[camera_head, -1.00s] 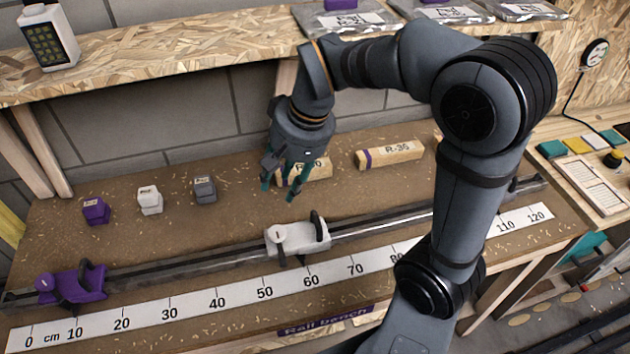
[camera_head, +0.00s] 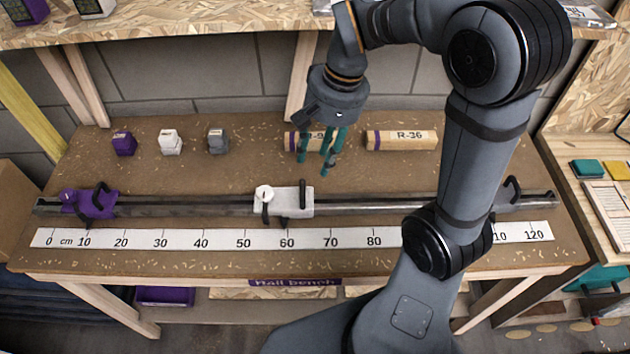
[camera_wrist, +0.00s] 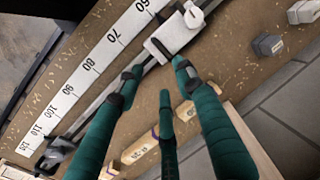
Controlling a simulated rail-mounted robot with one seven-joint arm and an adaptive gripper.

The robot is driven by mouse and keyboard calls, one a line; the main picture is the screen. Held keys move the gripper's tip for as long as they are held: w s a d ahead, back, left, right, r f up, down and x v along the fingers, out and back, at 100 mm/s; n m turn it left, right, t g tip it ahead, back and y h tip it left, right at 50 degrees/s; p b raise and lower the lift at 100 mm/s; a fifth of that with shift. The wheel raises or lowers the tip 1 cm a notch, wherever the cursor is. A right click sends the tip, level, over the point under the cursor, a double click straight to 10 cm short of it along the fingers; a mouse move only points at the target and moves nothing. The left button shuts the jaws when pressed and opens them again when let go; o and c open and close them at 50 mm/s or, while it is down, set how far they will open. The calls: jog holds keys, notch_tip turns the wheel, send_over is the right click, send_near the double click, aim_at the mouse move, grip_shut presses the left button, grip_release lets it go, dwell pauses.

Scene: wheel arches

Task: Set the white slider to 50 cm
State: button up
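The white slider (camera_head: 292,202) sits on the dark rail (camera_head: 390,204). Its body is roughly level with the 60 mark of the white centimetre scale (camera_head: 200,240), left end between 50 and 60; I cannot read an exact value. It has a round knob at its left and a dark upright handle at its right. It also shows in the wrist view (camera_wrist: 172,38), beyond my fingertips. My gripper (camera_head: 321,160) has teal fingers, spread open and empty. It hangs above the bench behind the rail, slightly right of the slider, apart from it.
A purple slider (camera_head: 92,204) sits at the rail's left end. Purple, white (camera_head: 170,143) and grey (camera_head: 218,141) blocks stand behind the rail at left. Two labelled wooden bars lie behind it, one marked R-36 (camera_head: 402,140). The rail between the sliders is clear.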

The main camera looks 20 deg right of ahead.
send_over(307, 198)
notch_tip(307, 198, down, 9)
jog(key=shift+f+b, duration=0.2)
jog(key=shift+b, duration=0.25)
jog(key=c, duration=0.4)
grip_shut()
